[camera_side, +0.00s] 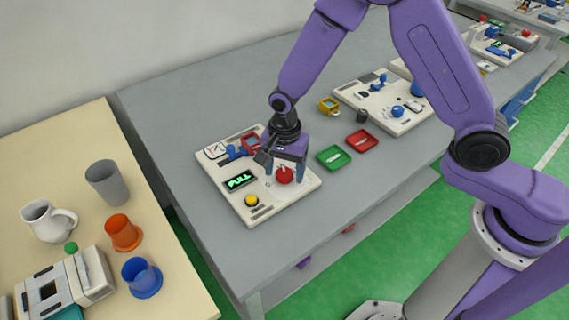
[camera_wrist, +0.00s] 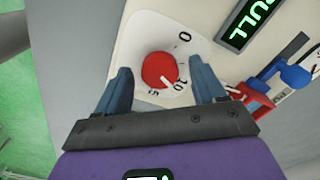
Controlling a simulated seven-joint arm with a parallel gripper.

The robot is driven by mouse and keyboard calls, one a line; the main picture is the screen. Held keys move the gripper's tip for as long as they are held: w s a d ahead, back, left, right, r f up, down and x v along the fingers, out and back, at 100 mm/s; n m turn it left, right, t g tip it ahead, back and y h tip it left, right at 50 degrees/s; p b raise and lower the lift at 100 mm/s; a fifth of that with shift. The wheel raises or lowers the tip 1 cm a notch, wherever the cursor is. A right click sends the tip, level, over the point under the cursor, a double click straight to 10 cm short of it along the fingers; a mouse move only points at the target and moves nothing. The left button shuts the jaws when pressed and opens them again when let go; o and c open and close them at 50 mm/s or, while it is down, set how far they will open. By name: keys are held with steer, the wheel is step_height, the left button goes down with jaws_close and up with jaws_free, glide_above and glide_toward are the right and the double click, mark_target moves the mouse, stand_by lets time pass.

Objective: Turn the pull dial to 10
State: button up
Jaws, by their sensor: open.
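The pull dial (camera_side: 284,175) is a round red knob on a light panel (camera_side: 222,188). In the wrist view the dial (camera_wrist: 157,68) sits on a white plate marked 0, 10 and what looks like 15. Its white pointer line faces the lower right, close to the 10. My gripper (camera_side: 285,173) is above the panel, pointing down at the dial. In the wrist view my gripper (camera_wrist: 163,72) is open, one finger on each side of the knob, with visible gaps. A display (camera_side: 240,180) beside the dial reads PULL in green.
The panel also carries a yellow button (camera_side: 251,200) and blue and red parts at its back. Green (camera_side: 333,157) and red (camera_side: 362,140) trays lie to the right. A second panel (camera_side: 395,118) stands farther back. A side table (camera_side: 180,270) with cups is at left.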

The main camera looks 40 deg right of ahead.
mark_target(285, 173)
step_height(285, 173, up, 17)
steer(key=shift+r, duration=0.2)
stand_by(0.4)
steer(key=s+d+n, duration=0.8)
steer(key=s+n, duration=0.3)
steer(key=s, duration=0.2)
steer(key=s+d+n, duration=0.8)
steer(key=s+n, duration=0.4)
steer(key=s, duration=0.1)
steer(key=shift+f+n, duration=0.15)
steer(key=shift+n, duration=0.15)
steer(key=shift+w, duration=0.1)
stand_by(1.9)
